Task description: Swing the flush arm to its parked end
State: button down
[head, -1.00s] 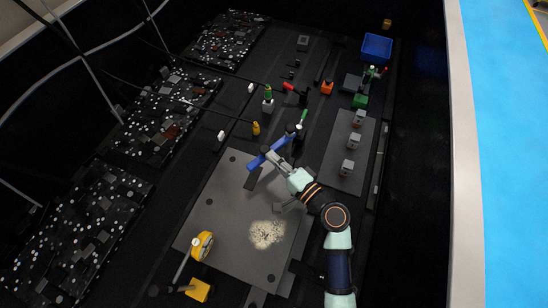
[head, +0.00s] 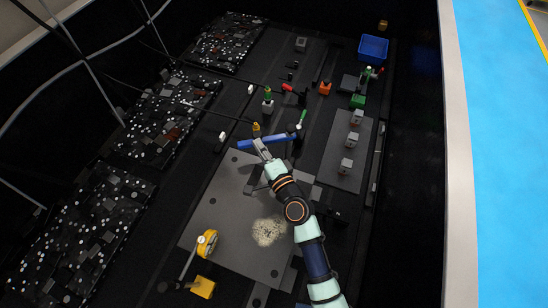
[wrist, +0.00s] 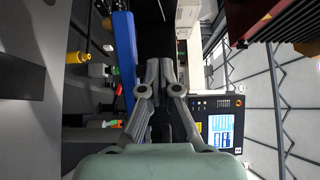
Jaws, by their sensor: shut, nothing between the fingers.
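The flush arm appears to be the blue bar (head: 270,140). It lies nearly level across the picture at the far edge of the grey plate, with its right end by a dark post (head: 291,128). My gripper (head: 257,142) is shut and empty, against or very close to the near side of the bar, toward its left end. In the wrist view the blue bar (wrist: 125,55) runs upright just left of my gripper's closed fingers (wrist: 160,68). I cannot tell whether they touch.
A grey plate (head: 215,215) with a pale granular patch (head: 268,231) lies nearer. A yellow round device (head: 207,243) stands at its left edge.

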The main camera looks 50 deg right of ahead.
aim_at(255, 137)
jog(key=b+x, duration=0.1)
jog(key=x, duration=0.2)
jog(key=shift+w+d+f, duration=0.1)
jog(key=shift+w+d, duration=0.15)
jog(key=shift+w+d+b, duration=0.8)
jog(key=shift+w+d, duration=0.3)
jog(key=shift+d, duration=0.05)
